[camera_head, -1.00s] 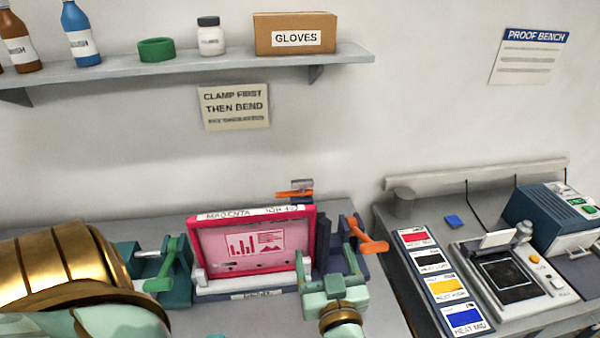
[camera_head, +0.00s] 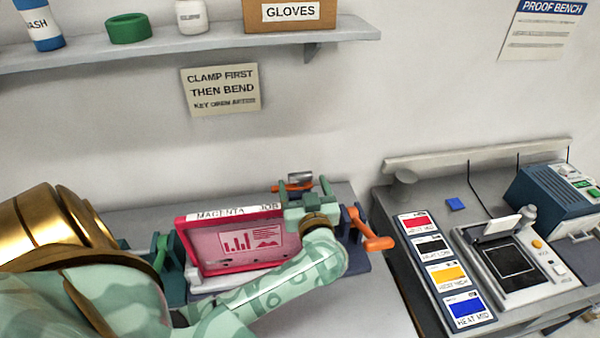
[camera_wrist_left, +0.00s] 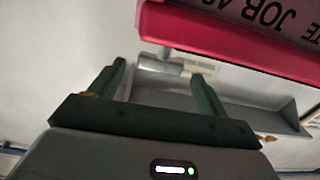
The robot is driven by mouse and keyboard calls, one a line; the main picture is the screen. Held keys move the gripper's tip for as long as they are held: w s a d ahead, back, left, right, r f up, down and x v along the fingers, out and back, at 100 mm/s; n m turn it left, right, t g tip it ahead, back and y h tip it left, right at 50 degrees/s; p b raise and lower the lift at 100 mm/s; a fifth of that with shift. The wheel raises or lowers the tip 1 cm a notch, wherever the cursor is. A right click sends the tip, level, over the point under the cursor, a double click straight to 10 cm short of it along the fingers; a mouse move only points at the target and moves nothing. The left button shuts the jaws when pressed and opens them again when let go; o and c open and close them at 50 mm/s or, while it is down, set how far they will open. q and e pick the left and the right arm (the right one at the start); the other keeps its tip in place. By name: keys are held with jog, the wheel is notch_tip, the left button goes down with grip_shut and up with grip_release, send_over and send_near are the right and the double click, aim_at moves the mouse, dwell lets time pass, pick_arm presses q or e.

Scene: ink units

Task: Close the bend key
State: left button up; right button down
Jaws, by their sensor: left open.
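A magenta plate frame (camera_head: 235,240) stands tilted in the bending fixture, labelled MAGENTA JOB. Behind its top right corner is a small grey piece with an orange bar (camera_head: 293,187). An orange lever (camera_head: 375,243) sticks out at the fixture's right. I cannot tell for sure which of these is the bend key. My left gripper (camera_head: 308,192) is open at the frame's top right corner, close to the grey piece. In the left wrist view, a grey cylinder (camera_wrist_left: 160,66) shows between the open green fingers (camera_wrist_left: 162,85). The magenta edge (camera_wrist_left: 230,35) is just above. My right gripper is not in view.
A green clamp handle (camera_head: 160,252) is at the fixture's left, partly behind my arm. A wall shelf (camera_head: 180,48) hangs above. A side bench at right holds a colour card strip (camera_head: 443,270) and a proofing device (camera_head: 510,262). The wall behind is near.

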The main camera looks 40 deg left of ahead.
aim_at(301, 178)
pick_arm(q)
jog(key=shift+x, duration=2.15)
jog(key=c, duration=1.4)
